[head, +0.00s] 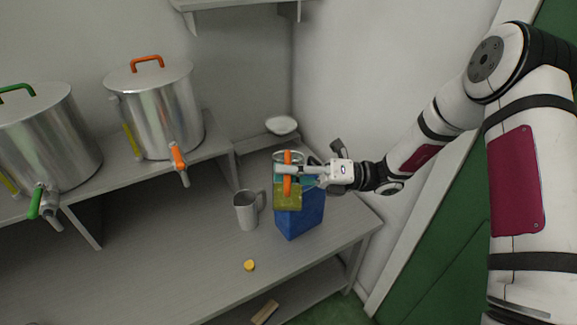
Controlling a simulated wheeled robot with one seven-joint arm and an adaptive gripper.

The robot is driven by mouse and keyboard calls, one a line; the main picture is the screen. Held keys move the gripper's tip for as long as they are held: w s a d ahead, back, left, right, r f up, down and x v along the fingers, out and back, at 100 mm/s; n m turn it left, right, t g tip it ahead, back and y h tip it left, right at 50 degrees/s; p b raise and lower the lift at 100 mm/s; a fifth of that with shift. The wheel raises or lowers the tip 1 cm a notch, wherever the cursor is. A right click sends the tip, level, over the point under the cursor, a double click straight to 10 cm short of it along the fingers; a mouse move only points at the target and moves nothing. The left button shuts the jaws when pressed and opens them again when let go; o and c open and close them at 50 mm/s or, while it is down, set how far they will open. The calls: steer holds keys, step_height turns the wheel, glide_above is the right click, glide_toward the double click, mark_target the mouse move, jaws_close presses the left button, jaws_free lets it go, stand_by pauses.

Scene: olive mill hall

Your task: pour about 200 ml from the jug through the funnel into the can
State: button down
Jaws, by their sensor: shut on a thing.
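My gripper (297,172) is shut on the orange upright handle of a see-through jug (287,197), with yellow-green liquid low in it. The jug looks about upright, in front of the upper part of a blue can (299,219), which stands on the grey bench. From this view I cannot tell whether the jug touches the can. A round pale rim shows above the handle; I cannot tell whether it is the jug's or the funnel's. The funnel is not clearly seen, and the can's opening is hidden. No stream of liquid shows.
A grey mug-like jug (246,211) stands left of the can on the bench (180,255). A yellow cap (249,266) lies near the front. Two steel tanks (160,105) with taps stand on a raised shelf at left. A white dish (281,125) is behind, near the wall corner.

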mark_target(287, 194)
steer(key=shift+w+r+m, duration=0.15)
steer(key=shift+r+m, duration=0.15)
stand_by(0.7)
steer(key=shift+f, duration=0.1)
